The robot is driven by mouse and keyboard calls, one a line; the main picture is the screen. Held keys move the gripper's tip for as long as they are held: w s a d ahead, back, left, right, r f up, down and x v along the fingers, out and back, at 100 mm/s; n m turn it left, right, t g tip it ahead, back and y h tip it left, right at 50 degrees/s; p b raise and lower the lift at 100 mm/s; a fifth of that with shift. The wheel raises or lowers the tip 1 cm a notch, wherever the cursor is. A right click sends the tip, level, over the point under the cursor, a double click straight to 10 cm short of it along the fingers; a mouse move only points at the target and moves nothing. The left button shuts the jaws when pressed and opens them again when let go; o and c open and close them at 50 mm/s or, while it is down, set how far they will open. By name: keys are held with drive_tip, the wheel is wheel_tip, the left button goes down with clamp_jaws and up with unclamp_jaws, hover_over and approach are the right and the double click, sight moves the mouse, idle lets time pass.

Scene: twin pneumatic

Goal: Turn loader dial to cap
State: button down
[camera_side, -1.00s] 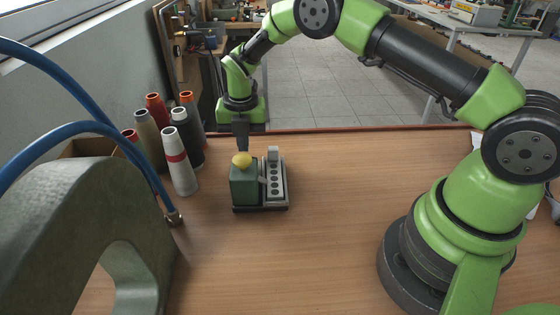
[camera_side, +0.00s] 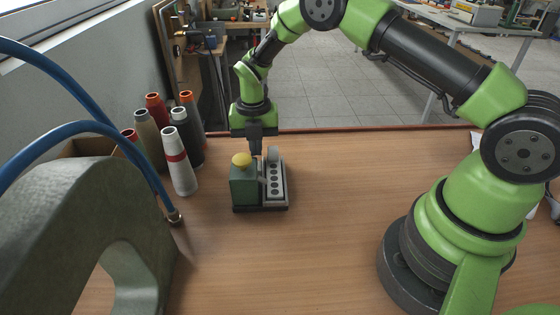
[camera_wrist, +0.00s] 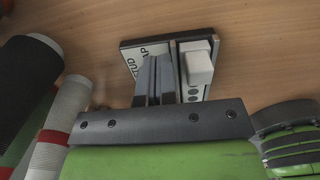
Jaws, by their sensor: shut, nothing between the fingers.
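The loader (camera_side: 261,208) is a small unit on a dark base on the table. It has a green block with a yellow knob (camera_side: 241,160) on top, and a pale grey strip (camera_side: 275,183) with a row of dark holes. In the wrist view, a pale label plate (camera_wrist: 134,58) shows partly covered lettering that ends in "AP" and "TUD". My gripper (camera_side: 256,152) is shut and empty, pointing down at the loader's far side. Its fingers (camera_wrist: 155,70) cover part of the label plate in the wrist view. I cannot make out the dial behind them, nor whether they touch it.
A pale upright block (camera_wrist: 199,65) stands on the strip, close beside my fingers. Several thread cones (camera_side: 178,160) stand to the left. A grey curved machine body (camera_side: 70,220) and blue hoses (camera_side: 60,130) fill the left foreground. The table right of the loader is clear.

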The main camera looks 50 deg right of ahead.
drive_tip(key=shift+d, duration=0.1)
drive_tip(key=shift+w+d, duration=0.1)
drive_tip(key=shift+d, duration=0.15)
wheel_tip(320, 180, up, 6)
idle(0.5)
